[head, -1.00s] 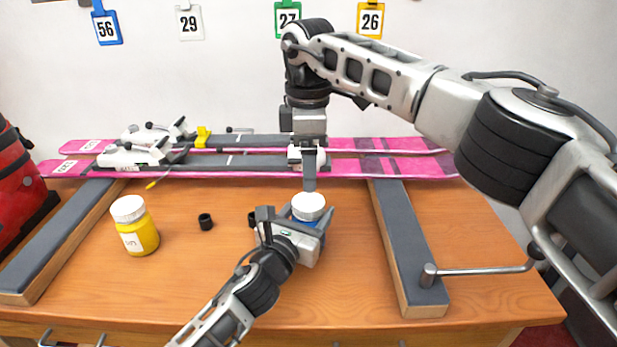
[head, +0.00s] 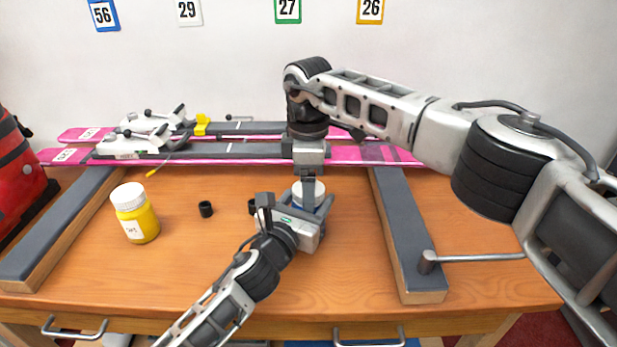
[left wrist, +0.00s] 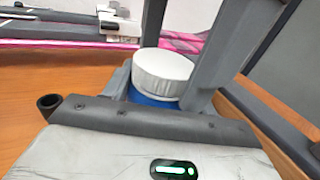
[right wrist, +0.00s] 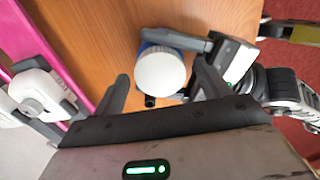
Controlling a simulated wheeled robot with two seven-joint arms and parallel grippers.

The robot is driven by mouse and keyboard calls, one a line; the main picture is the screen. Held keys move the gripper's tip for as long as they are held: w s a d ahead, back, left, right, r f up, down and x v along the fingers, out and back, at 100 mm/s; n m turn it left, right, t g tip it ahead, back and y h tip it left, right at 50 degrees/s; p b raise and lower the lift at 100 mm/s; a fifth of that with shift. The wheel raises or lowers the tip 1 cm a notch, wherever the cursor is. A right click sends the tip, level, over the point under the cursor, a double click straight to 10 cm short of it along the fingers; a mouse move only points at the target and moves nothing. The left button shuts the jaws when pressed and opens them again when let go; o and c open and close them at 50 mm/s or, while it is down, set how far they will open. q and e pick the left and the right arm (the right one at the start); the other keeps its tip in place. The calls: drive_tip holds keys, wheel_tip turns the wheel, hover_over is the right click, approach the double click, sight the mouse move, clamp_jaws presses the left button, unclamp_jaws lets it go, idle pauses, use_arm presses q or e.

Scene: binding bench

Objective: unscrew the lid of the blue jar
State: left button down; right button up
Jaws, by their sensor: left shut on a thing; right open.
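The blue jar with its white lid stands upright on the bench. In the left wrist view the blue body (left wrist: 150,98) shows below the ribbed white lid (left wrist: 162,72). My left gripper (head: 296,212) is shut on the jar body from the front. My right gripper (head: 308,190) points straight down over the lid. It is open, and in the right wrist view the lid (right wrist: 160,73) lies between and just beyond its fingertips (right wrist: 161,85). In the head view my right fingers cover part of the lid (head: 317,188). I cannot tell whether they touch it.
A yellow jar (head: 140,222) with a white lid stands at the left. Pink skis (head: 75,156) lie along the back. Grey-topped supports (head: 408,235) flank the work area. A red bag (head: 18,165) is at far left.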

drive_tip(key=c, duration=1)
drive_tip(key=n, duration=0.3)
drive_tip(key=shift+c, duration=0.2)
drive_tip(key=o, duration=1.1)
